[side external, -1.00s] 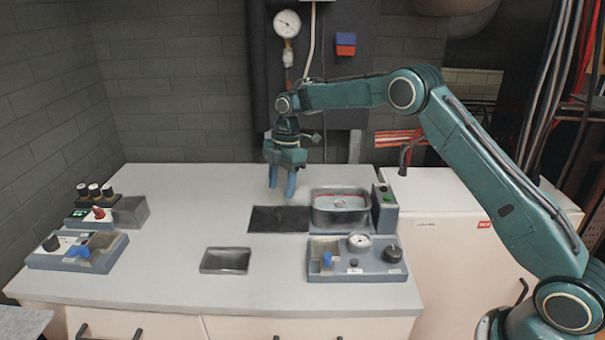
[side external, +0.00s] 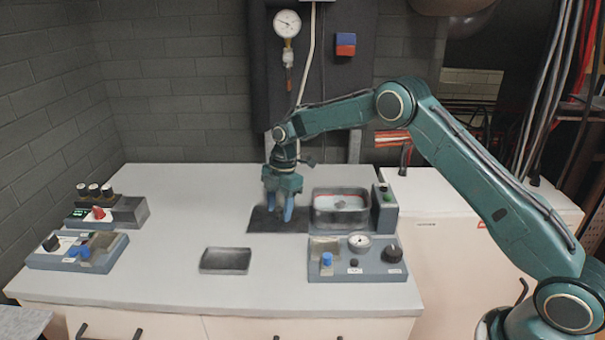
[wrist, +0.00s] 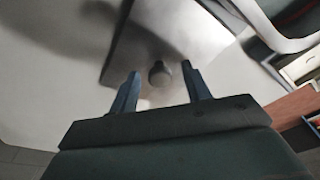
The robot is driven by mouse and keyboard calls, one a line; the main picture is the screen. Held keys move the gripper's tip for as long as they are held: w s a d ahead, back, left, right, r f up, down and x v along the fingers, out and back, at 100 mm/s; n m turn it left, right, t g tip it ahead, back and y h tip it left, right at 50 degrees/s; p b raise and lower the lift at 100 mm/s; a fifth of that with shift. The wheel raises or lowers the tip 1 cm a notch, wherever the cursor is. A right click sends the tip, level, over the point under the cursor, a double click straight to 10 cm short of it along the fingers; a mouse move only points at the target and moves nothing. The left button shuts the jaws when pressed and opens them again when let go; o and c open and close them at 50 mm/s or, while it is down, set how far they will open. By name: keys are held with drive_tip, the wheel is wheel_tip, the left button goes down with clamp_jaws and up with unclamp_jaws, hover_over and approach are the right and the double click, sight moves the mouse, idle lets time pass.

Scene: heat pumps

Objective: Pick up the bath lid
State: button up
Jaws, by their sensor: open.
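The bath lid (side external: 262,225) is a dark flat rectangular plate lying on the white worktop, just left of the metal bath (side external: 341,206). In the wrist view the lid (wrist: 185,32) shows as a grey plate with a small round knob (wrist: 159,74) standing on it. My gripper (side external: 278,215) is low over the lid. In the wrist view my gripper (wrist: 162,82) is open, with one blue finger on each side of the knob and visible gaps. I cannot tell how far the fingertips are above the plate.
A control box (side external: 357,262) with a gauge and knobs stands in front of the bath. A small dark tray (side external: 226,260) lies front left of the lid. More control units (side external: 78,250) stand at the left edge. The worktop between is clear.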

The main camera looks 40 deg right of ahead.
sight(280, 208)
drive_tip(key=shift+f, duration=0.1)
idle(0.4)
clamp_jaws()
wheel_tip(280, 208, up, 10)
idle(0.8)
drive_tip(key=shift+d, duration=0.1)
idle(0.4)
drive_tip(key=s+d+r, duration=0.3)
drive_tip(key=s+d, duration=0.8)
drive_tip(key=shift+d, duration=0.15)
